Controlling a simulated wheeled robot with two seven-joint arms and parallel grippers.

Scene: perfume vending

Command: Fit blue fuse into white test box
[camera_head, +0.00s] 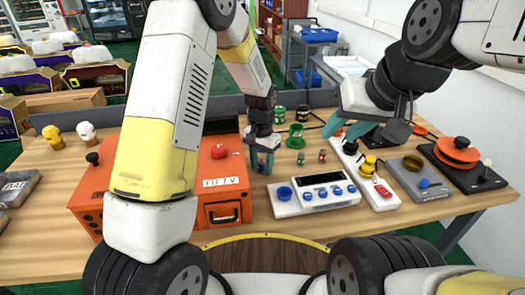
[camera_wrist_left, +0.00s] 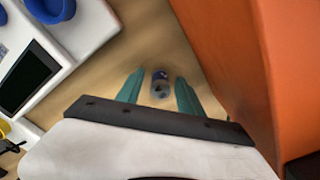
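My left gripper (camera_head: 262,162) points down at the table, between the orange box and the white test box (camera_head: 318,207). In the left wrist view its teal fingers (camera_wrist_left: 158,92) are open. A small fuse (camera_wrist_left: 160,84) with a blue band and a grey end sits between them, with a gap on each side. In the head view the fingers mostly hide the fuse. The test box has a dark screen, blue knobs and a round blue holder (camera_head: 284,193) at its left end. The holder also shows in the left wrist view (camera_wrist_left: 50,8). My right gripper (camera_head: 346,127) is open and empty above the table.
The orange box (camera_head: 220,180) stands close on the left gripper's left. Small red-and-green fuses (camera_head: 322,156) and a green holder (camera_head: 296,140) stand behind the test box. A white panel (camera_head: 372,187) with yellow and red parts stands to its right, then a grey device (camera_head: 415,178).

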